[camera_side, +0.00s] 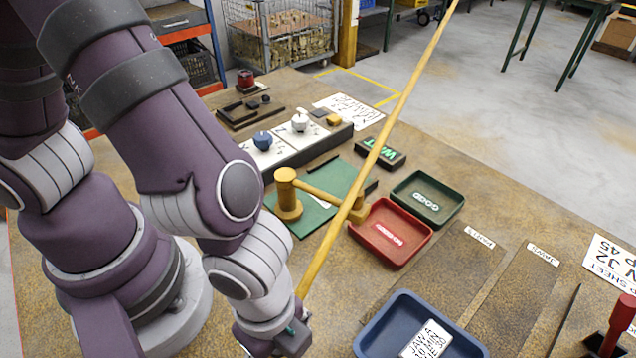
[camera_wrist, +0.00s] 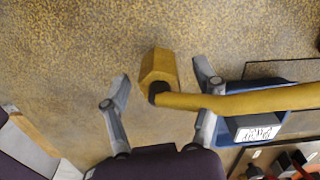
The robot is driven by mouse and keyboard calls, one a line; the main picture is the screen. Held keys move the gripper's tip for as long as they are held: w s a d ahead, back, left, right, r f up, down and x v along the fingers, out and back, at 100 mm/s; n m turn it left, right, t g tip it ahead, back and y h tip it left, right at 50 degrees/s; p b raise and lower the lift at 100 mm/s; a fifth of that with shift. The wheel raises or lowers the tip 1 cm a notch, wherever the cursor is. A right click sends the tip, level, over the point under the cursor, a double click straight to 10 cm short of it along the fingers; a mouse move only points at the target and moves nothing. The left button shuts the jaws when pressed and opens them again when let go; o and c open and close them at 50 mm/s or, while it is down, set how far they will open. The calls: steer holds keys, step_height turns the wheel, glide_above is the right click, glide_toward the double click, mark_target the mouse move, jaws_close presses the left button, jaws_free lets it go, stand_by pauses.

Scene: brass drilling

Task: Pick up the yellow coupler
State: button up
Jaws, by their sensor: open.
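The yellow coupler (camera_wrist: 157,66) shows in the wrist view as a blocky, faceted yellow piece with a dark collar. A long yellow hose or rod (camera_wrist: 245,99) meets the collar and runs right. The coupler lies between and slightly beyond the tips of my open gripper (camera_wrist: 161,74), with a gap on each side; I cannot tell its height relative to the fingers. In the side view my gripper (camera_side: 276,338) is at the bottom edge, fingers mostly cut off. The long yellow rod (camera_side: 375,152) slants from it to the top; the coupler itself is not visible there.
A blue tray (camera_side: 372,342) with a label stands right of my gripper. Behind are a red tray (camera_side: 425,243), a green tray (camera_side: 458,212) and a green mat (camera_side: 352,172) bearing brass-coloured parts. A red-handled tool (camera_side: 622,318) stands at far right. The brown tabletop between is fairly clear.

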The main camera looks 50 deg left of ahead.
jaws_close()
stand_by(0.4)
